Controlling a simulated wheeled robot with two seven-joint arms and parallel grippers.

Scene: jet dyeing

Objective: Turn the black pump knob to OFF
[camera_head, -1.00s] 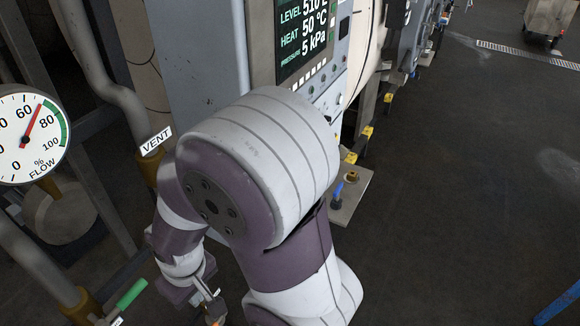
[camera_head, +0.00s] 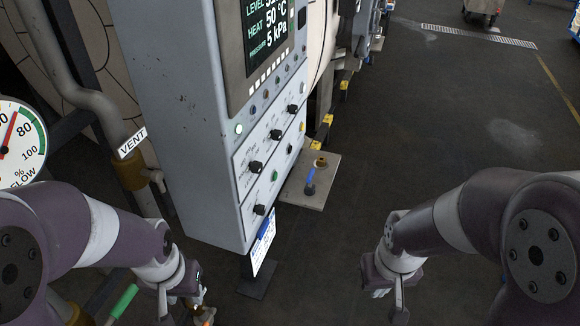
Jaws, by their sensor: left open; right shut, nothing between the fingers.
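The grey control panel (camera_head: 236,190) carries several black knobs. Three of them run up in a slanted row: a near knob (camera_head: 255,167), a middle knob (camera_head: 276,134) and a far knob (camera_head: 292,108). A lower knob (camera_head: 259,209) sits near the bottom edge. The labels are too small to read, so I cannot tell which is the pump knob or where it points. My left gripper (camera_head: 198,308) is open, low and left of the panel. My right gripper (camera_head: 400,306) is shut and empty, low and right of it. Both are apart from the knobs.
A screen (camera_head: 267,42) above the knobs shows level, heat and pressure. A flow gauge (camera_head: 18,140) and a VENT-labelled pipe (camera_head: 128,165) stand left. A blue-handled valve (camera_head: 310,178) sits on a plate right of the panel. A green handle (camera_head: 124,300) is low left.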

